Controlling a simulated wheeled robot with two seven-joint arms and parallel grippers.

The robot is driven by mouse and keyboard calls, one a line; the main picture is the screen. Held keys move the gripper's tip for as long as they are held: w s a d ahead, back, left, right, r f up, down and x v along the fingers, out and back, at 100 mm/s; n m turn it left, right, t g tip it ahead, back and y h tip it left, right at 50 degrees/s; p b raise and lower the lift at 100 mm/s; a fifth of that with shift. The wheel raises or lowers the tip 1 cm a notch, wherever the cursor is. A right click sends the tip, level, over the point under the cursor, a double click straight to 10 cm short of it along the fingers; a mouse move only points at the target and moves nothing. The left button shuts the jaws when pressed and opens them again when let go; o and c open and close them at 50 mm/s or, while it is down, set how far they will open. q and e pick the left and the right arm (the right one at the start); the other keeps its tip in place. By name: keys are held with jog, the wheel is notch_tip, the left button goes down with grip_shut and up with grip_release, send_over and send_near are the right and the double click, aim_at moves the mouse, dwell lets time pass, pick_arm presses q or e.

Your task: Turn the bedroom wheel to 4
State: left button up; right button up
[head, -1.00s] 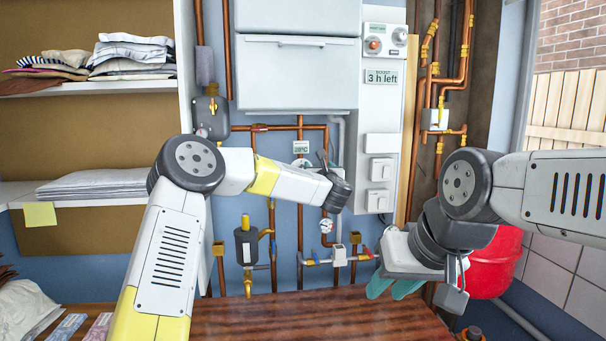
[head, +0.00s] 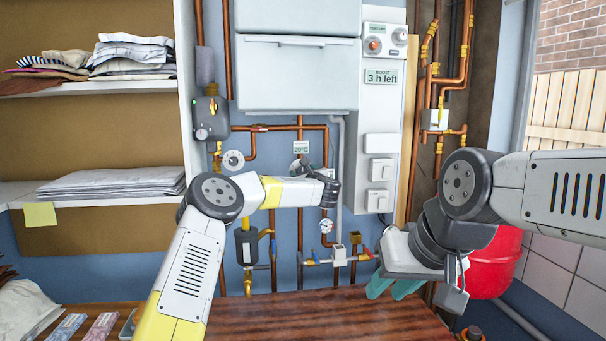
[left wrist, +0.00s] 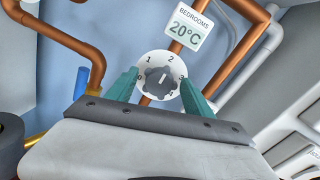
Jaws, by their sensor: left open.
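The bedroom wheel (left wrist: 152,88) is a white dial with a grey knob in its middle, under the "BEDROOMS 20°C" display (left wrist: 186,27) in the left wrist view. Digits 1, 2 and 3 run around its upper rim. A pale mark on the knob seems to point up and right, roughly toward 2, but is small. My left gripper (left wrist: 160,77) is open, its teal fingers on either side of the dial; I cannot tell whether they touch it. In the head view the display (head: 301,147) shows, while my left arm hides the wheel. My right gripper (head: 390,290) is open and empty.
Another white wheel (head: 233,160) sits left of my left wrist, and one (head: 326,227) below it. Copper pipes and valves surround them. A white control panel (head: 381,100) reads "3 h left". The wooden worktop (head: 300,315) below is mostly clear.

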pick_arm(q)
jog(key=shift+c, duration=0.2)
grip_shut()
jog(key=shift+m, duration=0.4)
jog(key=m, duration=0.5)
jog(key=shift+d+m+t, duration=0.15)
jog(key=shift+m+t, duration=0.15)
jog(key=shift+t, duration=0.1)
jog(key=m, duration=0.6)
jog(key=m+h, duration=0.1)
jog(key=m, duration=0.5)
jog(key=m+h, duration=0.1)
jog(key=m, duration=0.6)
jog(key=shift+f+t, duration=0.3)
jog(key=shift+f, duration=0.1)
